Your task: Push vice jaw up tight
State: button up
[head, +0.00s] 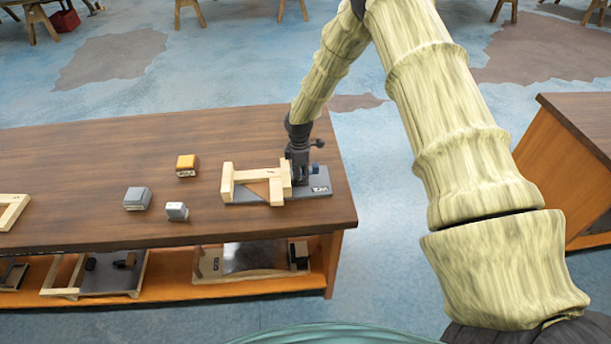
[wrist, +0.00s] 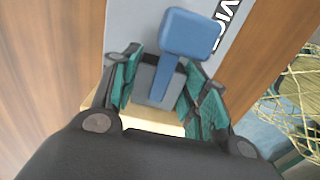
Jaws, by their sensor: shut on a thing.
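The vice lies near the right end of the brown table. It has a grey base plate (head: 318,189), which also shows in the wrist view (wrist: 236,45) with part of its lettering. A pale wooden end bar (head: 227,184) stands at its left, and a pale wooden jaw (head: 281,184) at its right, beside my gripper. A wooden piece (head: 252,176) lies between them. My gripper (head: 298,180) points down at the jaw's right side. In the wrist view its teal fingers (wrist: 160,92) are closed around the stem of a blue handle (wrist: 188,34). The contact itself is partly hidden.
An orange-yellow block (head: 186,165), a grey-blue block (head: 137,198) and a smaller grey block (head: 177,211) sit left of the vice. A wooden frame (head: 10,212) lies at the table's left. More wooden items fill the shelf below. The back of the table is clear.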

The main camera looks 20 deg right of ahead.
jog(key=shift+w+a+r, duration=0.1)
jog(key=shift+a, duration=0.2)
jog(key=o, duration=1.4)
jog(key=shift+w+a, duration=0.1)
jog(key=shift+a, duration=0.1)
jog(key=shift+o, duration=0.2)
jog(key=shift+d, duration=0.25)
notch_tip(320, 180, up, 12)
